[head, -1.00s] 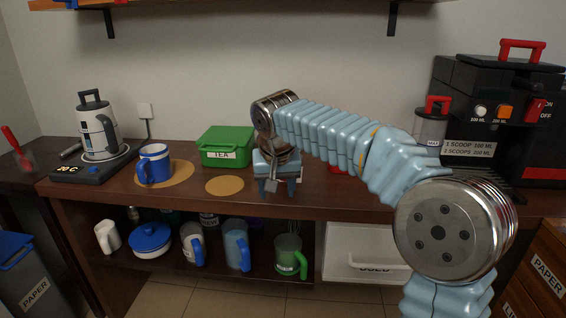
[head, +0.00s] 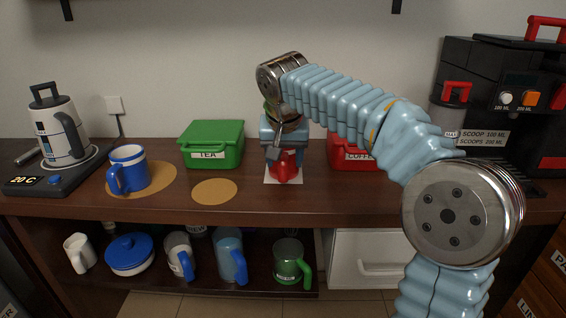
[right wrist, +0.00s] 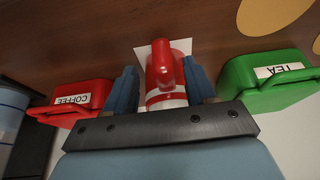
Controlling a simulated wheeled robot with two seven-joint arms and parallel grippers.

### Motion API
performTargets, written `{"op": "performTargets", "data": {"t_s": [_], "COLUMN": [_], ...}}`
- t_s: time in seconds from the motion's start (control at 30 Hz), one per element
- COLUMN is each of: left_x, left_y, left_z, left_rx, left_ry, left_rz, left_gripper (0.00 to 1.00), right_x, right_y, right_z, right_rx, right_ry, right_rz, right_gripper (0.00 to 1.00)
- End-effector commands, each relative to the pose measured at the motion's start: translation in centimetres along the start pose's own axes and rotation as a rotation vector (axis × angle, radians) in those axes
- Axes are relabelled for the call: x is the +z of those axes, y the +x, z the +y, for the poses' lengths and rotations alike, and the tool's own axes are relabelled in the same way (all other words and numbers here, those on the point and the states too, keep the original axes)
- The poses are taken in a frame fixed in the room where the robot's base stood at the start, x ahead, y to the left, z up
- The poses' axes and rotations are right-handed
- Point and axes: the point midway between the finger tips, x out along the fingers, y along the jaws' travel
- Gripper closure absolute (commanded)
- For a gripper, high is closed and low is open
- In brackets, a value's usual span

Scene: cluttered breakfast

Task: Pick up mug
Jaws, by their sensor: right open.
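A red mug (head: 285,170) with a red handle stands on a white square on the counter in the head view. It also shows as a red and white mug (right wrist: 166,78) in the right wrist view, its handle facing up in the picture. My right gripper (head: 284,160) is open over it, with one finger on each side. In the right wrist view the right gripper's blue fingers (right wrist: 165,92) flank the mug with small gaps. The gripper hides the mug's upper part in the head view. A blue mug (head: 128,169) stands on a tan round mat at left. My left gripper is not in view.
A green tea box (head: 211,157) and a red coffee box (head: 350,162) flank the gripper. A kettle (head: 60,132) stands far left, a black coffee machine (head: 500,70) right. Several mugs, including a green mug (head: 287,268), stand on the lower shelf.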

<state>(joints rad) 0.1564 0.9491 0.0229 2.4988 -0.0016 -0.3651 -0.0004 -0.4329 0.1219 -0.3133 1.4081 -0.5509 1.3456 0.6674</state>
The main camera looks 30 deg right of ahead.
Motion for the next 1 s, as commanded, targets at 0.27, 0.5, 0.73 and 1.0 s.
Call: {"op": "performTargets", "data": {"t_s": [0.27, 0.5, 0.73, 1.0], "left_x": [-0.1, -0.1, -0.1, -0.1], "left_y": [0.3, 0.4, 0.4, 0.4], "left_z": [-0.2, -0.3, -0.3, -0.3], "left_rx": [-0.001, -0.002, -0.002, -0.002], "left_ry": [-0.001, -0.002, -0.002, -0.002], "left_rz": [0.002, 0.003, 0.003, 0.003], "left_gripper": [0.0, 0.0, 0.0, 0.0], "right_x": [0.2, 0.1, 0.1, 0.1], "right_y": [3.2, 5.8, 5.8, 5.8], "right_z": [-0.3, -0.3, -0.4, -0.4], "right_rx": [0.002, 0.0, -0.001, -0.001], "right_ry": [-0.001, 0.0, 0.0, 0.0], "right_rz": [-0.002, 0.0, 0.001, 0.001], "right_gripper": [0.45, 0.45, 0.49, 0.91]}}
